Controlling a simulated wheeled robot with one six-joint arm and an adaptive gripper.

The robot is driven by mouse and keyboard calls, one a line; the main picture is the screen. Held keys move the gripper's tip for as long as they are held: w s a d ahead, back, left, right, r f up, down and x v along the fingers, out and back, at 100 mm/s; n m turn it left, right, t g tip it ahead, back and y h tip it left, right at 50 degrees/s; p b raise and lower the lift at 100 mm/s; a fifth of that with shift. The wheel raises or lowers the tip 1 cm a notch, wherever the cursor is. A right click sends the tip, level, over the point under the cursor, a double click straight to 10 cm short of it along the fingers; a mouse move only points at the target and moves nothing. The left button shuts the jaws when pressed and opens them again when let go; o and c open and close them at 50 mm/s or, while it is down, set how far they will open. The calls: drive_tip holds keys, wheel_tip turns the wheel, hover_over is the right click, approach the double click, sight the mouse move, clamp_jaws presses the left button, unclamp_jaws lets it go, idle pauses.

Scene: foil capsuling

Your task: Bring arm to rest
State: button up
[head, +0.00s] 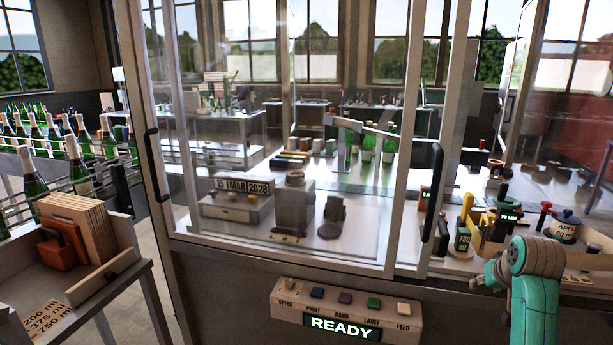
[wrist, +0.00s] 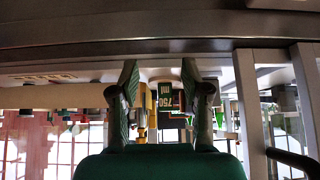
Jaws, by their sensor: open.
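My teal arm (head: 535,290) rises at the lower right of the head view, in front of the machine's right-hand bench. In the wrist view, which looks upside down, my gripper (wrist: 160,75) has its two dark fingers apart. A dark green block marked 750 ml (wrist: 168,99) shows beyond the gap between them, and nothing is seen held. The fingers cannot be made out clearly in the head view.
A glazed cabinet with a black door handle (head: 433,192) encloses a date stamp (head: 242,186) and several green bottles. A control panel (head: 345,311) reads READY. A trolley (head: 75,290) with wooden boards stands left.

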drive_tip(key=s+a+f+t, duration=0.1)
drive_tip(key=s+a+f, duration=0.3)
drive_tip(key=f, duration=0.4)
drive_tip(key=s+a+f+t, duration=0.1)
drive_tip(key=s+a+f, duration=0.3)
drive_tip(key=f, duration=0.4)
drive_tip(key=s+a+f, duration=0.4)
drive_tip(key=s+f, duration=0.1)
drive_tip(key=f, duration=0.3)
drive_tip(key=s+a+f+n+t, duration=0.1)
drive_tip(key=s+a+f, duration=0.35)
drive_tip(key=s, duration=0.45)
drive_tip(key=s+a+r+n+t, duration=0.1)
drive_tip(key=s+a, duration=0.2)
drive_tip(key=s, duration=0.6)
drive_tip(key=s+a+r+t, duration=0.1)
drive_tip(key=s+a+t, duration=0.15)
drive_tip(key=s, duration=0.65)
drive_tip(key=s+a+r+n+t+y, duration=0.1)
drive_tip(key=s+a+r+y, duration=0.1)
drive_tip(key=s+r, duration=1)
drive_tip(key=s+a, duration=0.1)
drive_tip(key=s, duration=0.3)
drive_tip(key=shift+s+r, duration=0.15)
drive_tip(key=shift+s, duration=0.05)
drive_tip(key=shift+o, duration=0.4)
drive_tip(key=shift+w+a, duration=0.1)
drive_tip(key=shift+w, duration=0.05)
